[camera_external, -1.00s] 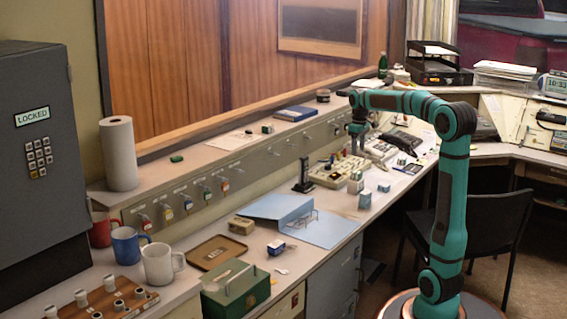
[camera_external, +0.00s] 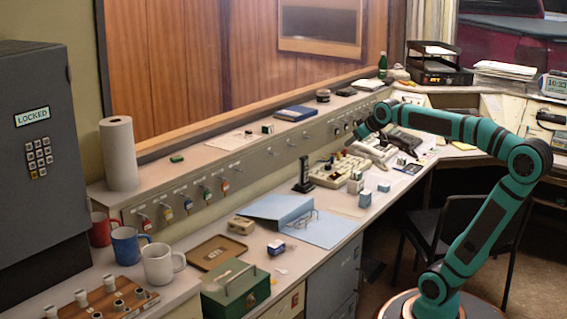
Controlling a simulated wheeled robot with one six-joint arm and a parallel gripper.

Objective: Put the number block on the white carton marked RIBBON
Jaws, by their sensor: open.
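No lettering on the small boxes is readable, so I cannot tell for sure which is the carton marked RIBBON or which is the number block. A small white carton (camera_external: 355,183) stands on the desk right of the handset stand, with pale blue boxes (camera_external: 365,199) beside it. A blue and white box (camera_external: 276,247) lies nearer the front. A small block (camera_external: 267,128) sits on the upper ledge, and another small dark block (camera_external: 402,160) is near the telephone. My gripper (camera_external: 351,141) is open above the back of the desk, by the ledge, with its fingers small in view.
A keyed device (camera_external: 338,171) and an upright handset (camera_external: 303,177) stand near the cartons. A blue folder (camera_external: 318,228), a green cash box (camera_external: 236,292), mugs (camera_external: 160,264) and a brown tray (camera_external: 214,251) occupy the front desk. A black chair (camera_external: 462,225) stands at the right.

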